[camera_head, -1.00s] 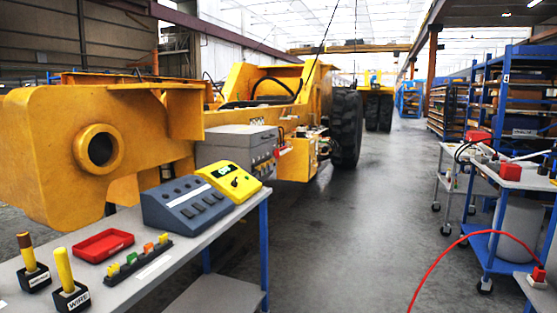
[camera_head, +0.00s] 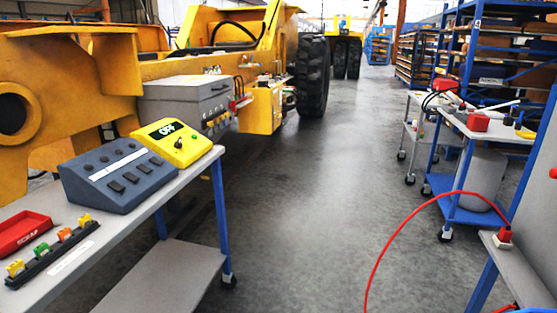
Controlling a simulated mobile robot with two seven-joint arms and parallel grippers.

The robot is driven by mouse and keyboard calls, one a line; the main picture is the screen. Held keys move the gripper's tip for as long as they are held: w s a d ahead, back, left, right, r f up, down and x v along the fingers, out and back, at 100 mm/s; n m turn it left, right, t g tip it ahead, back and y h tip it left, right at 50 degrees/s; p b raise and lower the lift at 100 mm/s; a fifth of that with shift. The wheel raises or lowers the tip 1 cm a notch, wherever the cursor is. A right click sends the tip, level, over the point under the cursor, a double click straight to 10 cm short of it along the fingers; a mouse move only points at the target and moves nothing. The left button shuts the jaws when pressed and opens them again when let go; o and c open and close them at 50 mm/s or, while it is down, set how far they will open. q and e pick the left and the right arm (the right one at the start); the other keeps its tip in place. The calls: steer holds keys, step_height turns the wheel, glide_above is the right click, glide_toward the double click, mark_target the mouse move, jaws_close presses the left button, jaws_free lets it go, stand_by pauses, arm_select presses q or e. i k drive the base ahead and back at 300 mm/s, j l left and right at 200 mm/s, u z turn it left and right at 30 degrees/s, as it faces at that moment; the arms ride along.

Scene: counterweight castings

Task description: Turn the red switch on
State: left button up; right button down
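A small red block on a pale base (camera_head: 504,238), which may be the red switch, sits on the grey table at the lower right. A red cable runs close to it. Its setting cannot be read. A round red part (camera_head: 553,173) is cut by the right edge on a grey panel. A yellow box (camera_head: 171,142) with a dark knob and a display reading "OFF" stands on the left bench. Neither of my grippers shows.
The left bench (camera_head: 130,236) also holds a blue-grey control box (camera_head: 118,175), a red tray (camera_head: 22,233) and a rack of coloured clips (camera_head: 52,254). A blue-framed cart (camera_head: 466,190) with red boxes stands at right. The grey floor (camera_head: 290,200) between is clear.

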mark_target(232, 106)
steer(key=i+l+z, duration=0.1)
steer(key=i+z, duration=0.35)
steer(key=i, duration=1.8)
steer(key=i+l+u, duration=0.15)
steer(key=i, duration=1)
steer(key=i+l+u, duration=0.1)
steer(key=i+u, duration=0.25)
steer(key=i+l+u, duration=0.35)
steer(key=i+j, duration=0.1)
steer(key=i, duration=0.05)
